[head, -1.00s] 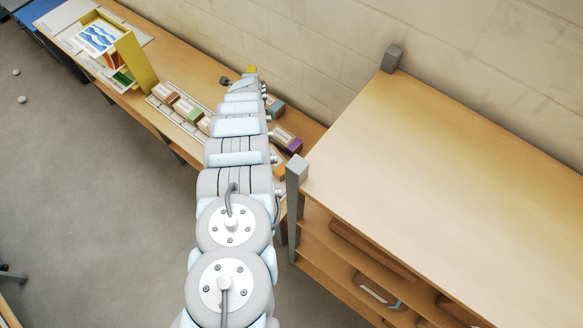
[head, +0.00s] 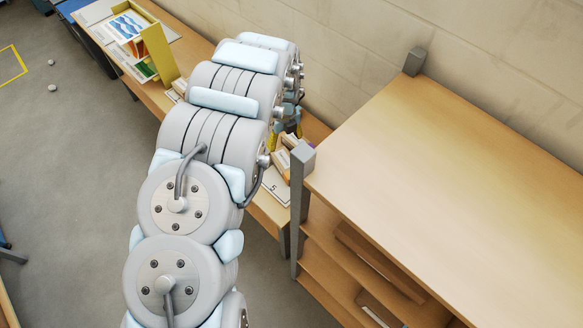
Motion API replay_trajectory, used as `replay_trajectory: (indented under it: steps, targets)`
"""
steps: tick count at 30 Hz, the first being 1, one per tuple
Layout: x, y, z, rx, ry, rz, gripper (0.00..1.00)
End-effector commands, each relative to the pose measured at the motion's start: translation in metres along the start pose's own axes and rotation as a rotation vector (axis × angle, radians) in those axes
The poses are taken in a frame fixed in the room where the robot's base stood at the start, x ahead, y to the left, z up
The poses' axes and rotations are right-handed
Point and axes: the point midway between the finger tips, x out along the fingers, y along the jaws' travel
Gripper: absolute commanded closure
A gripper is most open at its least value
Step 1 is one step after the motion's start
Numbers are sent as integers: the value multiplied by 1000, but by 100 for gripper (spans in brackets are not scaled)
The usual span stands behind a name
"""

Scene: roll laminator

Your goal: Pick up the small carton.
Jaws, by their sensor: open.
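Small cartons lie on the long bench at the right end, partly hidden behind my arm and the shelf post. One brown-and-white carton (head: 282,160) shows just below my gripper, with another carton (head: 291,141) close behind it. I cannot tell which of them is the small carton. My gripper (head: 286,130) is mostly hidden behind my arm; its yellow-tipped fingers point down over the bench, open, near the cartons. Whether it touches one cannot be made out.
A mat marked 5 (head: 272,190) lies on the bench's front edge. A grey post (head: 302,175) and the wooden shelf unit (head: 450,170) stand close on the right. A yellow holder (head: 160,52) with printed sheets stands at the far left of the bench. A block wall runs behind.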

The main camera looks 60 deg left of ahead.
Motion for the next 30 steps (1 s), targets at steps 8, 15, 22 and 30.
replay_trajectory:
  steps: [8, 15, 22, 30]
  targets:
    - [30, 0, 0, -3, 1, -1, 22]
    - [54, 0, -1, -3, 2, -2, 22]
    - [75, -2, 0, -3, -2, -5, 22]
    - [98, -3, 1, -3, -3, -6, 22]
